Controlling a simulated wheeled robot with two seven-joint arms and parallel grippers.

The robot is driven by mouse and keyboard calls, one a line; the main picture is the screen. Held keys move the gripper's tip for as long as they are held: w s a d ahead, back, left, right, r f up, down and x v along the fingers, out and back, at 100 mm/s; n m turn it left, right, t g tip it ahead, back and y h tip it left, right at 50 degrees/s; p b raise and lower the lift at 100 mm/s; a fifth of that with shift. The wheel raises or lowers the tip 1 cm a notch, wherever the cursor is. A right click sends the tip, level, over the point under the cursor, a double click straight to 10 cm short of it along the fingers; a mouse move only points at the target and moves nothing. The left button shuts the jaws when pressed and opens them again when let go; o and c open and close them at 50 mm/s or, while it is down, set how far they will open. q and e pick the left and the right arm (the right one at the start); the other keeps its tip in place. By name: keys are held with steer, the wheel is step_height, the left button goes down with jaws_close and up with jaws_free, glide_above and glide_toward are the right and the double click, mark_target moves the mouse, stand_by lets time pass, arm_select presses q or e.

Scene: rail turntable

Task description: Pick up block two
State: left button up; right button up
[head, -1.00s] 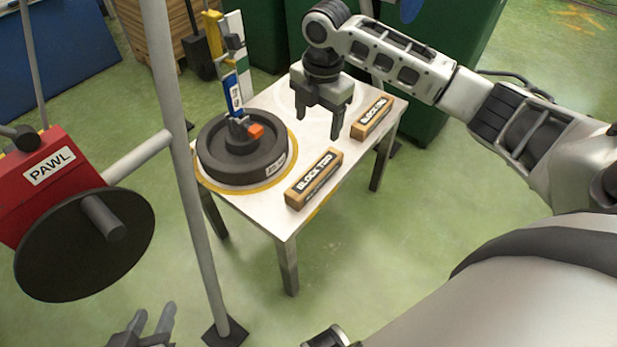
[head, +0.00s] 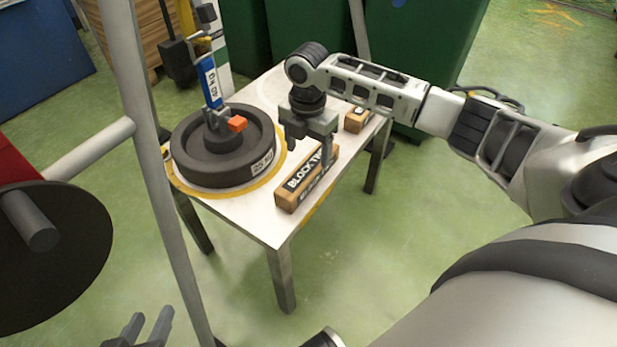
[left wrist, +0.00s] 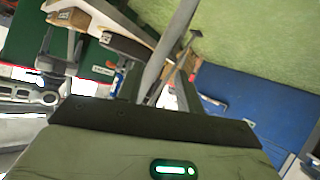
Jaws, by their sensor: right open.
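Block two (head: 296,190), a brown box with a black label, lies on the white table (head: 262,228) near its front right edge. My right gripper (head: 309,156) is open and points down at the block's far end. One finger covers the end of the label; the other is to the left, at the block's far left side. I cannot tell whether either touches it. My left gripper (head: 146,330) is open and empty at the bottom left, low and away from the table.
A black round weight (head: 185,168) with a blue-handled tool (head: 211,85) stands left of block two. A grey post (head: 165,190) and a dark disc (head: 70,245) stand at left.

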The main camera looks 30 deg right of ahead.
mark_target(309, 166)
steer(key=f, duration=0.1)
steer(key=f+b, duration=0.1)
steer(key=f, duration=0.1)
steer(key=f+b, duration=0.1)
steer(key=f, duration=0.1)
steer(key=shift+s+a+f, duration=0.1)
steer(key=shift+s+f, duration=0.15)
steer(key=shift+s, duration=0.05)
steer(key=shift+f, duration=0.25)
steer(key=shift+r, duration=0.1)
steer(key=c, duration=1.3)
arm_select(q)
steer(key=shift+d+r+t+h, duration=0.2)
steer(key=shift+r+t, duration=0.1)
steer(key=shift+r, duration=0.15)
steer(key=shift+d+r+t+h, duration=0.2)
steer(key=shift+r+t, duration=0.1)
steer(key=shift+r, duration=0.1)
arm_select(e)
steer(key=shift+o, duration=0.2)
